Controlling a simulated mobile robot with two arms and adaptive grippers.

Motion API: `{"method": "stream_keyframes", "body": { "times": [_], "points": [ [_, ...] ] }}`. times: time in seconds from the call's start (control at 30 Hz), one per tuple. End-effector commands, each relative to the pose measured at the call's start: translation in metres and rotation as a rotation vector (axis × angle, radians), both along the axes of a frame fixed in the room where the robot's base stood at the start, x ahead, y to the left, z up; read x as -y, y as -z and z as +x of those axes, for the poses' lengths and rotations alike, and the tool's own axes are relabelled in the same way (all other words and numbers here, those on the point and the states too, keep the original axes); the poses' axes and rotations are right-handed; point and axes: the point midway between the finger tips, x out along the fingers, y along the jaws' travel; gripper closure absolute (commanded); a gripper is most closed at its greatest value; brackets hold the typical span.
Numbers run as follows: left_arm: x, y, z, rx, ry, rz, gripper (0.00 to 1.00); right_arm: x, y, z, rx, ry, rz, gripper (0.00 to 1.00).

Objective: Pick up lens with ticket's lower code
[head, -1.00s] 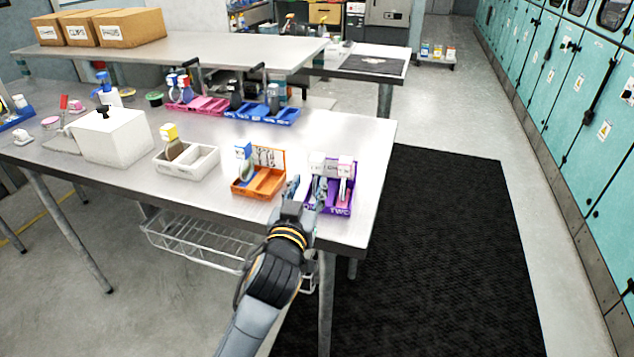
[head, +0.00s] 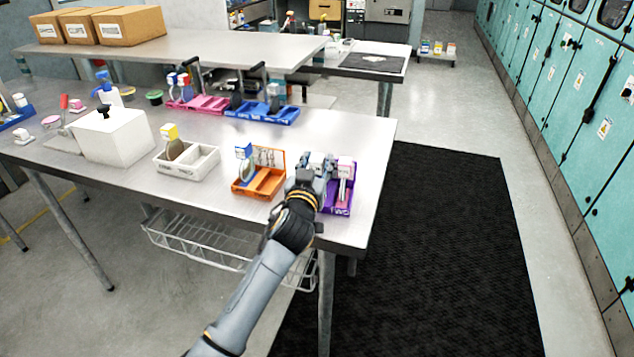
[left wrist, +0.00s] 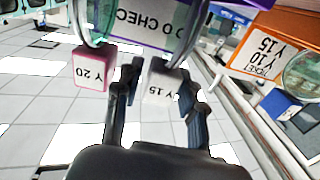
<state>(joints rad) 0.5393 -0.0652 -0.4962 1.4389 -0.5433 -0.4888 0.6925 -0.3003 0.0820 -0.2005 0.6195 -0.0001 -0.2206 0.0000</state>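My left gripper (head: 314,166) is over the purple tray (head: 341,209) at the table's right end. In the left wrist view its open fingers (left wrist: 160,98) stand either side of the white tag marked Y 15 (left wrist: 161,82) on a lens, with a gap showing on the left. A second lens has a pink tag marked Y 20 (left wrist: 90,72); it also shows in the head view (head: 346,167). A white ticket (left wrist: 262,58) on the orange tray (left wrist: 292,25) reads Y 15 and Y 10; lettering is upside down here, so Y 15 is its lower code. My right gripper is not in view.
The orange tray (head: 244,190) is just left of the purple one and holds a blue-tagged lens (head: 244,153). A white tray (head: 205,160) with a yellow-tagged lens and a white box (head: 115,138) stand further left. Pink and blue trays are behind.

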Motion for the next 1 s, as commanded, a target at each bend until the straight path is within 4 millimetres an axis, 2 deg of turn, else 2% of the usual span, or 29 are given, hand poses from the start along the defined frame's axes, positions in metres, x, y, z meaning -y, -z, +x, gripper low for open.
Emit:
{"method": "stream_keyframes", "body": {
  "times": [0.23, 0.43, 0.77, 1.0],
  "points": [
    [0.000, 0.000, 0.001, 0.000, 0.000, -0.001, 0.60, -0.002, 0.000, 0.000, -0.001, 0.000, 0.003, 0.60],
    [0.000, 0.000, 0.001, 0.000, 0.000, 0.000, 1.00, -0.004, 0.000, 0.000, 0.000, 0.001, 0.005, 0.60],
    [0.000, -0.001, 0.001, 0.001, 0.000, 0.000, 1.00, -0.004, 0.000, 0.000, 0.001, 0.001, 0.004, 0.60],
    [0.000, -0.022, 0.001, 0.003, 0.000, -0.003, 1.00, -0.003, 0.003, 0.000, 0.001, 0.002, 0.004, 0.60]
  ]
}}
